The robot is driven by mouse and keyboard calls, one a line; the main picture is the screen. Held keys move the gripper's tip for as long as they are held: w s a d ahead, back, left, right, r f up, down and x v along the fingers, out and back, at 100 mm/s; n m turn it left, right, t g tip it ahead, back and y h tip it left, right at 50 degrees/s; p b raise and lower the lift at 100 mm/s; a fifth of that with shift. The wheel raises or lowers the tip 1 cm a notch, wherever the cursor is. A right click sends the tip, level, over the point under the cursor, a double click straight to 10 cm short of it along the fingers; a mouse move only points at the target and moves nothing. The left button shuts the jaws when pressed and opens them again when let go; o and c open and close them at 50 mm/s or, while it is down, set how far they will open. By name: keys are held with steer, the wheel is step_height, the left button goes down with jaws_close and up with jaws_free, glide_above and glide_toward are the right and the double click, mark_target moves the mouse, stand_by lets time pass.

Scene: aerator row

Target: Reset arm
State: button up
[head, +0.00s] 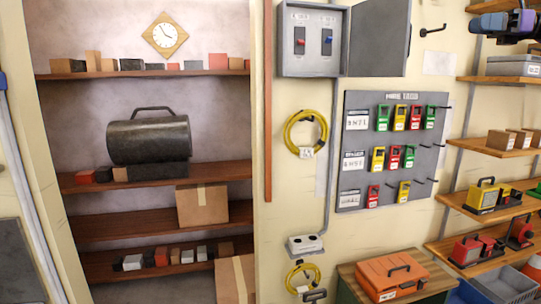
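Left, a shelved alcove holds a dark cylinder (148,140) and cardboard boxes (202,205). An open grey switch box (312,42) and a board of coloured padlocks (352,185) hang on the wall. An orange case (392,277) sits below. Loaded wooden shelves (478,145) line the right.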

steer(key=s+a+f+n+h, duration=0.25)
steer(key=a+h, duration=0.25)
steer(key=a, duration=1)
steer(key=s+a+f+n+h, duration=0.3)
steer(key=s+a+f+h, duration=0.1)
steer(key=s+a+f, duration=0.45)
steer(key=s+f+n+h, duration=0.4)
steer(key=s+f+n, duration=0.3)
steer(key=s+f, duration=0.4)
steer(key=s+f+n+t+h, duration=0.1)
steer(key=s+f+n+h, duration=0.3)
steer(key=s+f+n, duration=0.4)
steer(key=s+d+f, duration=0.1)
steer(key=s+f, duration=0.3)
steer(key=s, duration=0.4)
steer(key=shift+h, duration=0.3)
steer(key=shift+a+t, duration=0.1)
steer(key=shift+t, duration=0.2)
